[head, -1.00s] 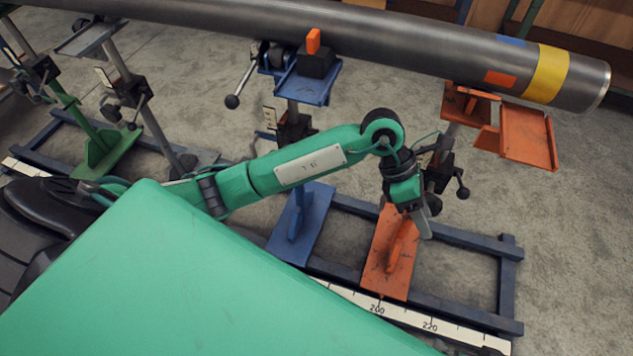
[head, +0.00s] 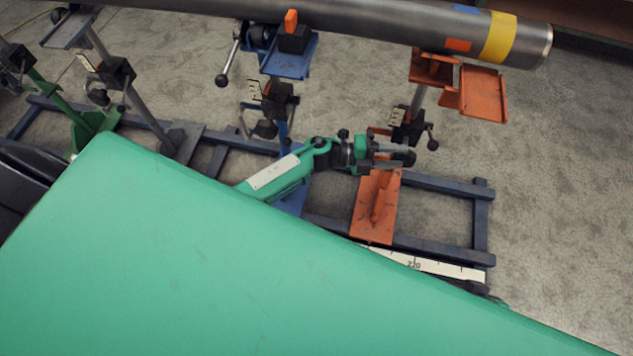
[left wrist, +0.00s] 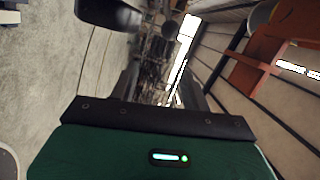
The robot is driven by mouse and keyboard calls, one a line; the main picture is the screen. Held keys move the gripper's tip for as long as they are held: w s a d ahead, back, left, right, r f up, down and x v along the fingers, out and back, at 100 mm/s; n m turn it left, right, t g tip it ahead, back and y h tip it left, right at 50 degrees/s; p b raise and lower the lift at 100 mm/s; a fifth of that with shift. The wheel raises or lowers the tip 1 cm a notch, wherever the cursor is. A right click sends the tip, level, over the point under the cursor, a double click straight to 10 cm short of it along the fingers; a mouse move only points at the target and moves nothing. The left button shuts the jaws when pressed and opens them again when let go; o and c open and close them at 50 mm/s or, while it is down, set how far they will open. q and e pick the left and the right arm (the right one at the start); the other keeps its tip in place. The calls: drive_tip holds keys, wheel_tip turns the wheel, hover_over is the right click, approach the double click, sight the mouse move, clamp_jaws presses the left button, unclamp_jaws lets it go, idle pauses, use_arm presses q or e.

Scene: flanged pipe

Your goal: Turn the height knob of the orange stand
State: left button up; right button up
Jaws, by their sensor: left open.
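The orange stand (head: 376,206) is right of centre in the head view, with its tilted top plates (head: 482,92) under the pipe's right end. A dark clamp block (head: 407,124) sits on its post, and a black knob (head: 432,144) on a short arm sticks out at the right. My left gripper (head: 408,155) reaches in from the left, level, at the post just below the block. It is open; its fingers partly overlap the post, and contact cannot be told. In the left wrist view the fingers (left wrist: 165,85) frame a cluttered dark area. My right gripper is out of view.
The flanged pipe (head: 400,22) with a yellow band lies across the top. A blue stand (head: 288,62) and a green stand (head: 85,125) are to the left. Dark floor rails (head: 440,250) and a scale strip (head: 450,268) run below. Floor at right is clear.

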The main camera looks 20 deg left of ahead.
sight(394, 157)
use_arm(q)
drive_tip(key=a+f+n+t+y, duration=0.1)
drive_tip(key=n, duration=0.1)
drive_tip(key=a+f+n+t+y+p, duration=0.1)
drive_tip(key=f+n, duration=0.1)
drive_tip(key=a+f+n+t, duration=0.1)
drive_tip(key=a+f+n, duration=0.1)
drive_tip(key=shift+w+f+t+y+p, duration=0.25)
drive_tip(key=shift+t+y+p, duration=0.05)
drive_tip(key=shift+t+y, duration=0.1)
drive_tip(key=s+a+f+n+y+p, duration=0.2)
drive_tip(key=s+a+f+n+y, duration=0.2)
drive_tip(key=f, duration=0.5)
drive_tip(key=s+a+f+n+y+p, duration=0.2)
drive_tip(key=s+a+f+n+y, duration=0.3)
drive_tip(key=s+a+f+n, duration=0.2)
drive_tip(key=shift+a+f+n, duration=0.7)
drive_tip(key=shift+a+f, duration=0.05)
drive_tip(key=shift+f, duration=0.65)
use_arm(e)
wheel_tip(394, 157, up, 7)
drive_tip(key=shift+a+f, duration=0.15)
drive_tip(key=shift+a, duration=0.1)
use_arm(q)
drive_tip(key=shift+w, duration=0.1)
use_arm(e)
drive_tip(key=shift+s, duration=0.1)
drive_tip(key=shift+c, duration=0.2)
